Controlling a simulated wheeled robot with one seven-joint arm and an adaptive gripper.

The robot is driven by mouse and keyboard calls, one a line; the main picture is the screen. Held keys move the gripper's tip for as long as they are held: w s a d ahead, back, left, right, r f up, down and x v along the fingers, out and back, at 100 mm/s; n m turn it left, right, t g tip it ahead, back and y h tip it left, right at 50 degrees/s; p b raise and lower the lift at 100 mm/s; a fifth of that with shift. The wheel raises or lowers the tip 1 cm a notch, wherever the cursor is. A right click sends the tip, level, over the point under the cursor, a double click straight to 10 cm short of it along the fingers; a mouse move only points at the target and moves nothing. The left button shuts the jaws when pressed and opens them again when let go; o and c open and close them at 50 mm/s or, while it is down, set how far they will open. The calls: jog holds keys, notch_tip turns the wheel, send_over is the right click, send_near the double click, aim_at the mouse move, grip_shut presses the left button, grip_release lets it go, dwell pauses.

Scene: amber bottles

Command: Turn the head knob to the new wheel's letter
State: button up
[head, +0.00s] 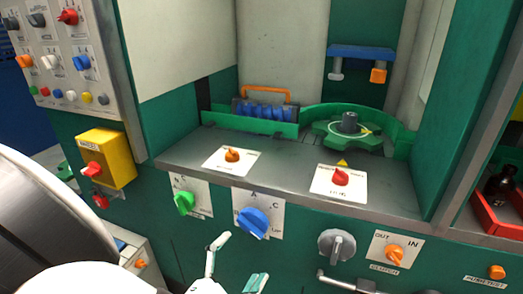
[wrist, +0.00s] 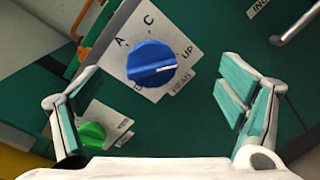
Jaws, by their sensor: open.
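The head knob is a blue dial (head: 253,222) on a white plate on the green front panel. In the wrist view the blue knob (wrist: 150,65) has a white pointer line aimed right, roughly toward "UP". Letters A and C stand above it, with a partly covered letter below and a "HEAD" label. My gripper (head: 236,266) is open just below the knob. In the wrist view my gripper (wrist: 165,95) has its fingers apart on either side, the knob ahead between them and not touched. A green star wheel (head: 332,132) sits on the deck; I cannot read a letter on it.
A green knob (head: 184,202) is left of the head knob and also shows in the wrist view (wrist: 91,134). A grey knob (head: 337,245) and an orange knob (head: 395,253) are to the right. A metal handle (head: 345,284) sticks out below. The grey deck edge overhangs above.

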aim_at(251, 229)
jog(key=shift+n+t+y, duration=0.6)
jog(key=shift+n+y, duration=0.2)
jog(key=x, duration=0.4)
jog(key=a+f+x, duration=0.1)
jog(key=x, duration=0.7)
jog(key=shift+w+a+f, duration=0.35)
jog(key=shift+w, duration=0.15)
jog(key=c, duration=1.2)
